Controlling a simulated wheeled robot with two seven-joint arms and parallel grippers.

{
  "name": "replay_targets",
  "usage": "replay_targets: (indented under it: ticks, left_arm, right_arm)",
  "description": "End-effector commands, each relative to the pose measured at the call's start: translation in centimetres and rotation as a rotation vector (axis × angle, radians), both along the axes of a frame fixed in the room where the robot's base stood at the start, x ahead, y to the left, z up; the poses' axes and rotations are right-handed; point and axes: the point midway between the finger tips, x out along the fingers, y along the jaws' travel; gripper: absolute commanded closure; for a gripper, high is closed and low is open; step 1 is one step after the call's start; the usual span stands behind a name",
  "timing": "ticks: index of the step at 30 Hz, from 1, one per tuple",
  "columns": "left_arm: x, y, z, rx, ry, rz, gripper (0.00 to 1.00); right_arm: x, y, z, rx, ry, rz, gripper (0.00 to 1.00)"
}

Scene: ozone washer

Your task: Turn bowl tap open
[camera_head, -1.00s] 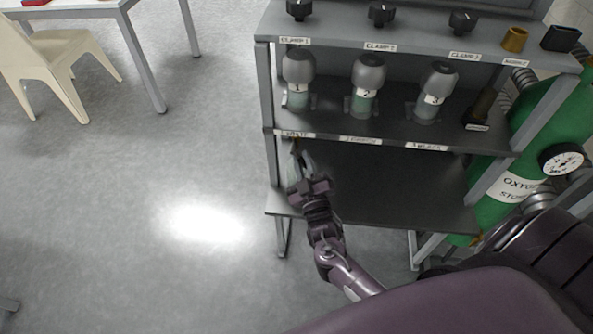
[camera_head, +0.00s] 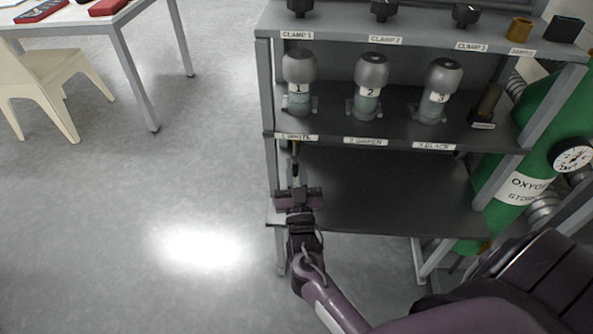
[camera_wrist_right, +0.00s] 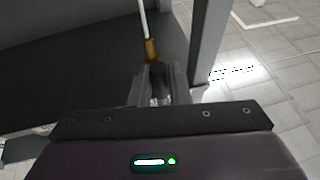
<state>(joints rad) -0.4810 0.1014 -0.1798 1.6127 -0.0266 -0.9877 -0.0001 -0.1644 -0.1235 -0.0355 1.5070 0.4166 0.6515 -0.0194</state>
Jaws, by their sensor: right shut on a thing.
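My right gripper (camera_head: 296,172) reaches under the middle shelf at its left end, below the label "1 WHITE" (camera_head: 297,137). In the right wrist view its fingers (camera_wrist_right: 158,84) are shut on a small dark piece, which I take to be the bowl tap, just below a yellow fitting (camera_wrist_right: 151,50). A thin white tube (camera_wrist_right: 142,18) runs up from this fitting. The fingers hide most of the tap, so its turn angle cannot be told. My left gripper is not in view.
Numbered bottles 1 (camera_head: 299,84), 2 (camera_head: 370,86) and 3 (camera_head: 438,90) stand on the middle shelf. The lower shelf (camera_head: 395,195) looks bare. A green oxygen cylinder (camera_head: 515,215) stands at the right. Open floor (camera_head: 150,200) lies to the left.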

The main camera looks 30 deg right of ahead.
Motion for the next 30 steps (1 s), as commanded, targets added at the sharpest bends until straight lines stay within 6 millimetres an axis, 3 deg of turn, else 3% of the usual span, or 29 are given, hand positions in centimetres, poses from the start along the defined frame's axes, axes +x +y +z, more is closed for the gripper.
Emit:
replay_targets:
  ticks: [12, 13, 15, 23, 30]
  left_arm:
    - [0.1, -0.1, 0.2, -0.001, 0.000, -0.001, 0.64]
    - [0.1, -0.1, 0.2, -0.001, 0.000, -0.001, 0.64]
    - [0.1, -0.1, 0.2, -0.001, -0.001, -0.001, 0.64]
    - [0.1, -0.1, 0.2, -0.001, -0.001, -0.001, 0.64]
    - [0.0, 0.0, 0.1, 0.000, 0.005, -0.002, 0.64]
  right_arm:
    - [0.0, 0.1, 0.0, 0.008, -0.003, 0.003, 1.00]
    - [0.0, 0.1, 0.0, 0.007, -0.003, 0.002, 0.80]
    - [0.0, 0.1, 0.0, 0.007, -0.003, 0.002, 0.75]
    - [-0.1, 0.1, -0.1, 0.006, -0.002, 0.000, 0.75]
    - [-2.8, 1.3, -1.4, 0.008, 0.000, 0.001, 0.75]
